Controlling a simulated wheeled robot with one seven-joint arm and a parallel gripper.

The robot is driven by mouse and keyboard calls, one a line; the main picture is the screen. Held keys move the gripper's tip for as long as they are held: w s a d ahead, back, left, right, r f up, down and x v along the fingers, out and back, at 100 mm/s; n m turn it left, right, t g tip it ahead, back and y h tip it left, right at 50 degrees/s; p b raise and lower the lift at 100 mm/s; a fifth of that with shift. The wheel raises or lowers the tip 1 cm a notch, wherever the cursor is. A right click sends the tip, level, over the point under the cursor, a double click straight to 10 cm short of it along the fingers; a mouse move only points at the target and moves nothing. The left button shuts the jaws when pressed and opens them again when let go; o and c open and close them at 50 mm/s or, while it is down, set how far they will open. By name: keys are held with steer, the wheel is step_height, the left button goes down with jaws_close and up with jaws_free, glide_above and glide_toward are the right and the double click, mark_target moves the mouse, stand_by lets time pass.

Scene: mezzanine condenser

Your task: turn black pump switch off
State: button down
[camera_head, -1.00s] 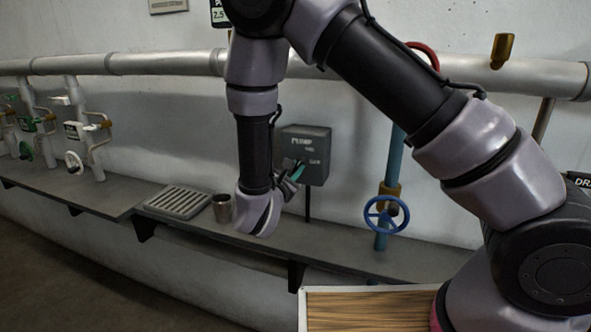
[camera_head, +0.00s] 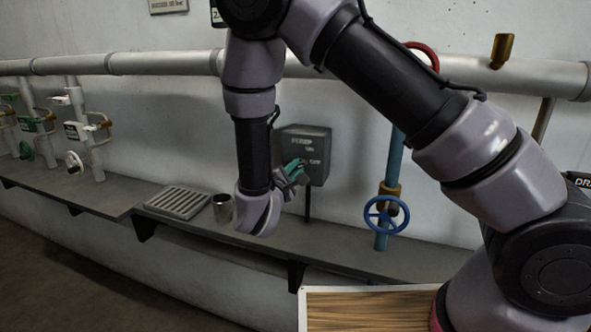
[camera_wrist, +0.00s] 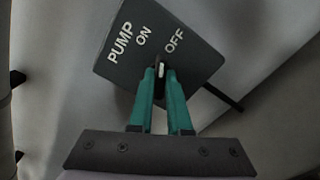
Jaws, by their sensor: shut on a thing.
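The dark grey pump box (camera_head: 318,143) is on the wall side of the shelf, left of the blue pipe. In the wrist view its face (camera_wrist: 118,72) reads PUMP, ON and OFF. My gripper (camera_head: 297,165) is at the front of the box. In the wrist view its teal fingers (camera_wrist: 161,82) are shut on the switch, one on each side. The fingers partly hide the switch, and I cannot tell which label it points to.
A metal cup (camera_head: 222,208) and a slotted drain tray (camera_head: 178,203) stand on the shelf to the left. A blue valve wheel (camera_head: 386,215) on the blue pipe is to the right. A large grey pipe (camera_head: 165,63) runs along the wall above.

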steer(key=m, duration=0.5)
steer(key=shift+m, duration=0.3)
steer(key=shift+s, duration=0.1)
stand_by(0.3)
steer(key=c, duration=0.9)
jaws_free()
steer(key=shift+o, duration=0.2)
steer(key=v, duration=1)
steer(key=shift+s, duration=0.35)
steer(key=shift+a, duration=0.15)
